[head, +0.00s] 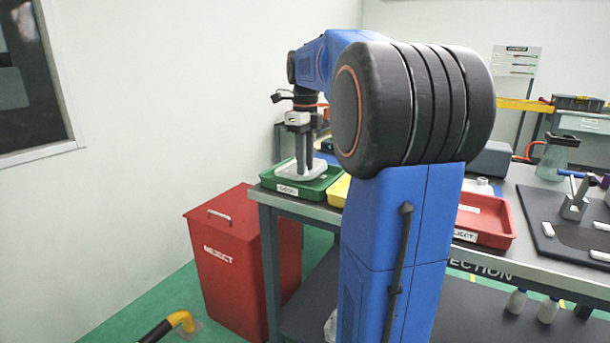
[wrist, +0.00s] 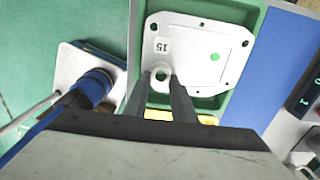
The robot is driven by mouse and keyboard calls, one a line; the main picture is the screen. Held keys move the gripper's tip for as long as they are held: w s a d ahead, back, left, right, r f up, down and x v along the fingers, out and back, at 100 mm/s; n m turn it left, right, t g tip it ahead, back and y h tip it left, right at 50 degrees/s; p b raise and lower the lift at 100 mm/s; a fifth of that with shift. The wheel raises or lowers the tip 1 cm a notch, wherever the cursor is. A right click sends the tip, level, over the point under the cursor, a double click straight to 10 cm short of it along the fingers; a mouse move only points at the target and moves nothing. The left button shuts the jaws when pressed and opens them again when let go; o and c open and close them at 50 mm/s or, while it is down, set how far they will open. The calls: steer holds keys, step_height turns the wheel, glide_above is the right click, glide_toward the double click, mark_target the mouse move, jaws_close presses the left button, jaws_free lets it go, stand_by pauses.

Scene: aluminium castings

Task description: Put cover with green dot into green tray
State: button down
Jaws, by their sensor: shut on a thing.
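The cover with the green dot is a pale, roughly square plate with the mark 15. In the wrist view the cover (wrist: 200,52) shows its green dot at right of centre. My gripper (wrist: 166,80) is shut on the cover at a round boss near its lower edge. The green tray (wrist: 212,103) lies beneath the cover. In the head view my gripper (head: 304,170) points down at the green tray (head: 318,187), with the cover (head: 293,174) at its tips, within the tray's outline. I cannot tell whether the cover touches the tray floor.
A yellow tray (head: 338,190) stands right beside the green tray, partly hidden by my arm. A red tray (head: 484,236) is farther right on the table. A red reject bin (head: 226,258) stands on the floor left of the table. A wall is behind.

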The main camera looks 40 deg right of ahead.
steer(key=shift+f, duration=1.85)
steer(key=shift+f, duration=0.1)
steer(key=c, duration=1.8)
jaws_free()
steer(key=shift+o, duration=0.2)
step_height(320, 180, up, 12)
steer(key=shift+r, duration=0.1)
steer(key=shift+a, duration=0.1)
